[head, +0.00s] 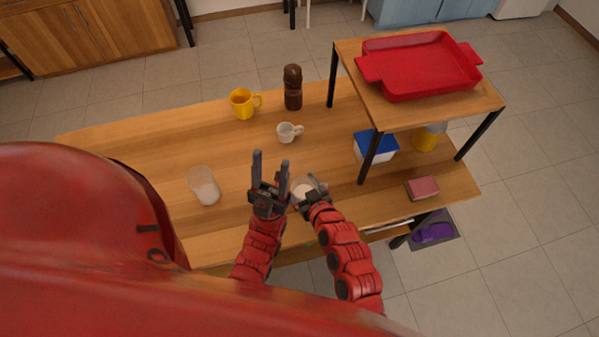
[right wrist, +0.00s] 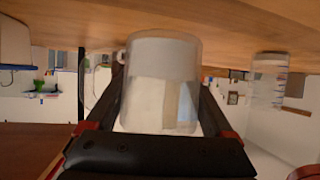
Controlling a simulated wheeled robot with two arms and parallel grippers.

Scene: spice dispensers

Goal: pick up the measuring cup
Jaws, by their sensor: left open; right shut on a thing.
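A clear cup with whitish contents, which looks like the measuring cup (head: 305,184), is between the fingers of my right gripper (head: 308,196) near the table's front edge. In the right wrist view the clear cup (right wrist: 160,75) fills the middle, with a finger on each side and a clear loop like a handle at its left. I cannot tell whether its base touches the table. My left gripper (head: 271,160) is open and empty, fingers pointing up, just left of the cup. A similar clear container (head: 204,186) with white contents stands farther left; it also shows in the right wrist view (right wrist: 268,80).
On the wooden table (head: 130,150) stand a white mug (head: 287,132), a yellow mug (head: 242,103) and a brown grinder (head: 293,88). A raised shelf at right bears a red tray (head: 420,65). Under it are a blue-lidded box (head: 376,147) and a yellow container (head: 428,137). A pink block (head: 423,188) lies in front.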

